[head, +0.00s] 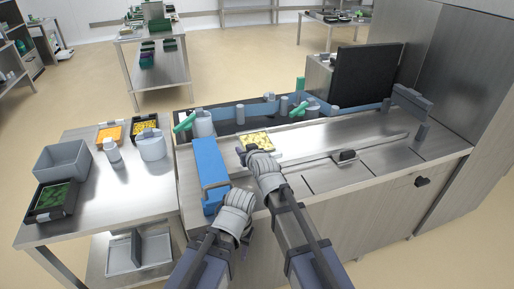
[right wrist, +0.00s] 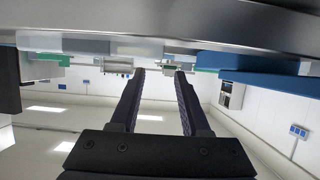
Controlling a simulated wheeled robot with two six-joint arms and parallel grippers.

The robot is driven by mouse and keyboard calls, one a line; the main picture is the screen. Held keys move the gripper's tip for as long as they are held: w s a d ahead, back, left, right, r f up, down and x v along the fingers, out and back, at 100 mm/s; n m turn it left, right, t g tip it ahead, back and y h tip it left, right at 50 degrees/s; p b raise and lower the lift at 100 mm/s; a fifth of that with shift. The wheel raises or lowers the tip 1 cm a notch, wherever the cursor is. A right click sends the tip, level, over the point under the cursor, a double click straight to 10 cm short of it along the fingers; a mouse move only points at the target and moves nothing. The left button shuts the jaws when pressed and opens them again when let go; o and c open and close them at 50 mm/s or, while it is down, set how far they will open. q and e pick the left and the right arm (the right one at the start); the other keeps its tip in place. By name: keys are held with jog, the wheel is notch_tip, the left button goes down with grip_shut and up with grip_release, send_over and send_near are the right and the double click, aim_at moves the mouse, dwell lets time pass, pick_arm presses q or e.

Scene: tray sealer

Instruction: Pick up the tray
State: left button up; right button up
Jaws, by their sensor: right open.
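A tray with yellow contents (head: 258,139) sits on the metal top of the sealer bench, just beyond my right gripper. My right gripper (head: 255,151) is at the tray's near side and covers part of it. In the right wrist view its two fingers (right wrist: 160,72) are spread apart with nothing between them. My left gripper (head: 238,196) is lower and to the left, near the bench's front edge by the blue box; its fingertips are too small to read. I cannot tell whether the right fingers touch the tray.
A long blue box (head: 209,165) lies on the bench's left end. A black panel (head: 365,75) stands at the back right. The left table (head: 120,195) holds a grey bin (head: 62,161), a black tray with green contents (head: 53,201), and white containers. The bench's right part is largely clear.

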aim_at(243, 146)
jog(key=b+x, duration=0.1)
jog(key=x, duration=0.1)
jog(key=b+x, duration=0.1)
jog(key=x, duration=0.2)
jog(key=shift+w+d+f, duration=0.1)
jog(key=shift+d+f, duration=0.1)
jog(key=shift+c, duration=0.3)
grip_shut()
jog(key=shift+r, duration=0.1)
dwell(0.8)
